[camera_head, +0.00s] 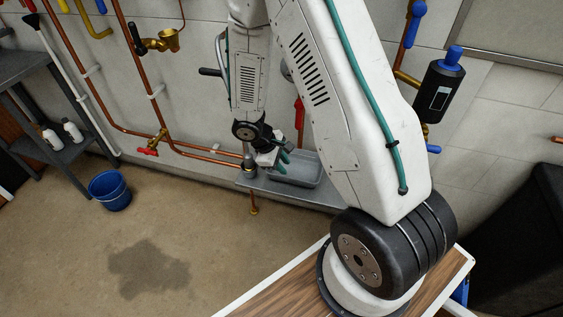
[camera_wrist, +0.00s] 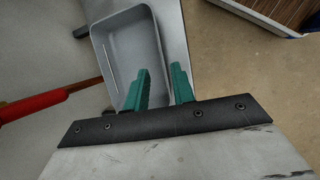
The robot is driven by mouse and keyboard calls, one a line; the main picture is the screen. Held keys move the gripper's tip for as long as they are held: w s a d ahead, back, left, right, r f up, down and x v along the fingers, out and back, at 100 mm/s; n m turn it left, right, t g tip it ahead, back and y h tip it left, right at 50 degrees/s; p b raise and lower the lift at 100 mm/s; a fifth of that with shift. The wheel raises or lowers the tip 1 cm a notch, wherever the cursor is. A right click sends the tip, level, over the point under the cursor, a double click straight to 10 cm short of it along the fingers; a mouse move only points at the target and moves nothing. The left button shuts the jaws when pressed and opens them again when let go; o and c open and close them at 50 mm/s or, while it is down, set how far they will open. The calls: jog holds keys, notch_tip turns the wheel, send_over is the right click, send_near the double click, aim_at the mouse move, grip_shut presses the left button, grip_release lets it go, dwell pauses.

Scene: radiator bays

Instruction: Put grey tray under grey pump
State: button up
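The grey tray (camera_head: 303,172) is a shallow, empty rectangular tray on a narrow grey shelf (camera_head: 262,186) by the wall. My gripper (camera_head: 281,160) is over the tray's near-left end, fingers pointing down. In the wrist view my gripper (camera_wrist: 159,70) has its green fingers apart, with one side rim of the grey tray (camera_wrist: 128,45) appearing between them. One finger overlaps the tray's inside and the other is outside it. I cannot tell whether either touches. No grey pump shows clearly; a round grey part (camera_head: 286,71) on the wall is mostly hidden behind my arm.
Copper pipes with a red-handled valve (camera_head: 147,151) run along the wall. A black cylinder with a blue cap (camera_head: 440,88) hangs at right. A blue bucket (camera_head: 109,190) stands on the floor near a dark patch (camera_head: 150,270). The floor at left centre is open.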

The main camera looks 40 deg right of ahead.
jog(key=s+a+r+m+t, duration=0.1)
jog(key=s+r+m, duration=0.1)
jog(key=r, duration=0.9)
jog(key=s+a+r+m, duration=0.1)
jog(key=s+r+m, duration=0.1)
jog(key=r, duration=0.9)
jog(key=s+a+r+m+t+y, duration=0.1)
jog(key=s+a+r+y, duration=0.1)
jog(key=s+a+r, duration=0.2)
jog(key=s+a+r+m+t+y, duration=0.1)
jog(key=s+a+r, duration=0.3)
jog(key=s+r, duration=0.6)
jog(key=s+m+y, duration=0.1)
jog(key=s, duration=0.2)
jog(key=shift+s+y, duration=0.2)
jog(key=shift+y, duration=0.2)
jog(key=shift+s, duration=0.1)
